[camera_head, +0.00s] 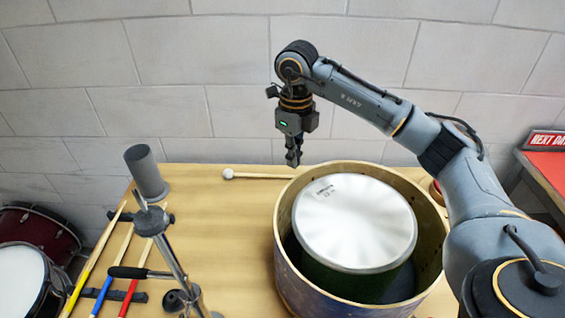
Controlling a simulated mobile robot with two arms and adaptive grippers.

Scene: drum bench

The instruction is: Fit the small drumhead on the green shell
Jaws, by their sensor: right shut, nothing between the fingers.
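The small drumhead (357,225) is a round white disc with a metal rim and a small dark label. It lies face up on top of the green shell (345,280), which shows as a dark green wall below the rim. It looks level; whether it is seated all round I cannot tell. The green shell stands inside a larger open shell. My right gripper (293,158) points down, shut and empty, above the bench behind the large shell's back left rim, apart from the drumhead. My left gripper is not in view.
The large shell (284,240) has a pale wooden inside. A mallet (258,176) lies behind it. The bench (235,240) is clear between stand and shell.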

